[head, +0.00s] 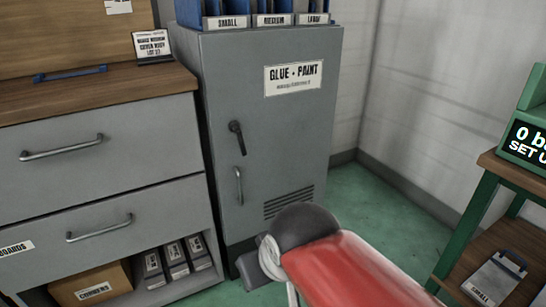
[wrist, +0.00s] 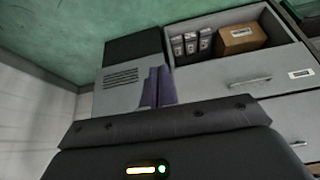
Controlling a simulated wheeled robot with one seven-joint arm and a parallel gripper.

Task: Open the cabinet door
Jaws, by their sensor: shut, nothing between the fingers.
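The grey cabinet (head: 290,150) stands in the middle of the head view, with a "GLUE + PAINT" label (head: 293,78) on its door. The door looks closed. A dark lever (head: 236,138) sits on the door's left side, and a vertical pull handle (head: 239,186) is below it. In the wrist view the picture is turned over, and the cabinet (wrist: 115,95) shows with its vent slots. My gripper (wrist: 158,88) shows there with its fingers together and nothing between them, in front of the cabinet. In the head view my red arm hides the fingers.
A grey drawer unit (head: 100,130) with a wooden top adjoins the cabinet on the left. Its open shelf holds a cardboard box (head: 92,285) and several binders. A green-legged bench (head: 460,225) stands at right. Green floor (head: 375,205) is clear between it and the cabinet.

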